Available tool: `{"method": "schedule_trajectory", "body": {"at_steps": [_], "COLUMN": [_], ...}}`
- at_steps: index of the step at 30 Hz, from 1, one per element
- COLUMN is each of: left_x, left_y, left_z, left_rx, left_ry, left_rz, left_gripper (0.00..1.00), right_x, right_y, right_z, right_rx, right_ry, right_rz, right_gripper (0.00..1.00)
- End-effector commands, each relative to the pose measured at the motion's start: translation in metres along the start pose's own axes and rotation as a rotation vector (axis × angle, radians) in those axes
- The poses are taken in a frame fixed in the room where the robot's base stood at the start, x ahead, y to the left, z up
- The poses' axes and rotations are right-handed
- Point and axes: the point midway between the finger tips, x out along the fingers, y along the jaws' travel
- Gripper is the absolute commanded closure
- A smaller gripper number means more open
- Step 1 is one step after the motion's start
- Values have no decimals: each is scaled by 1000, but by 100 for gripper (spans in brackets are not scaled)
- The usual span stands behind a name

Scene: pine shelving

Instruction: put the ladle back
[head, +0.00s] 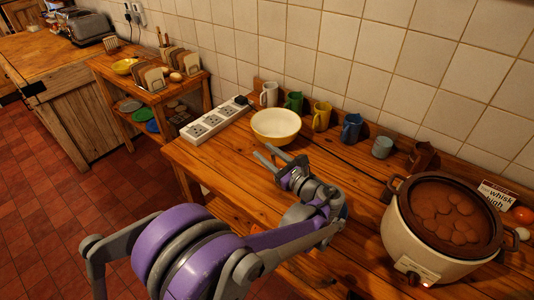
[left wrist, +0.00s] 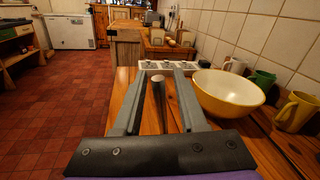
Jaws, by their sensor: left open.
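My left gripper (head: 262,152) is open over the wooden table, just left of and in front of the cream-and-yellow bowl (head: 276,127). In the left wrist view its two fingers (left wrist: 159,73) point away, with the bowl (left wrist: 228,92) to their right. A dark rod with a pale rounded end (left wrist: 158,92) shows between the fingers; the fingers are apart from it. It may be the ladle's handle, but I cannot tell. No ladle bowl can be made out in either view. My right gripper is not in view.
A white socket strip (head: 215,120) lies beyond the gripper. Several mugs, one of them yellow (head: 321,116), line the wall. A lower shelf unit (head: 150,92) stands at the left.

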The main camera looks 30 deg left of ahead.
Motion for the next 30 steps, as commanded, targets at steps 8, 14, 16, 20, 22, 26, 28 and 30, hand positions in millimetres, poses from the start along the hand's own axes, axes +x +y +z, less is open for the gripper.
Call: {"method": "schedule_trajectory", "body": {"at_steps": [8,14,16,20,22,26,28,30], "left_x": [-42,-85,-97,-113,-118,-120,-116,-107], "left_y": [-1,-1,-1,-1,-1,0,5,17], "left_z": [0,0,1,1,2,2,0,-5], "left_rx": [0,0,0,0,0,-2,-20,-66], "left_ry": [2,2,2,1,0,3,30,99], "left_rz": [-6,-5,-4,-2,-1,0,6,20], "left_gripper": [59,59,59,59,59,59,59,59], "right_x": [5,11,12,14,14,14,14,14], "right_y": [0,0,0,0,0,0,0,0], "right_z": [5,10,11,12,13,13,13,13], "right_rx": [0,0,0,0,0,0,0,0], "right_ry": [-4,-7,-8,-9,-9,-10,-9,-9], "right_rz": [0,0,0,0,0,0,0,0], "right_gripper": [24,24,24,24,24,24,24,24]}}
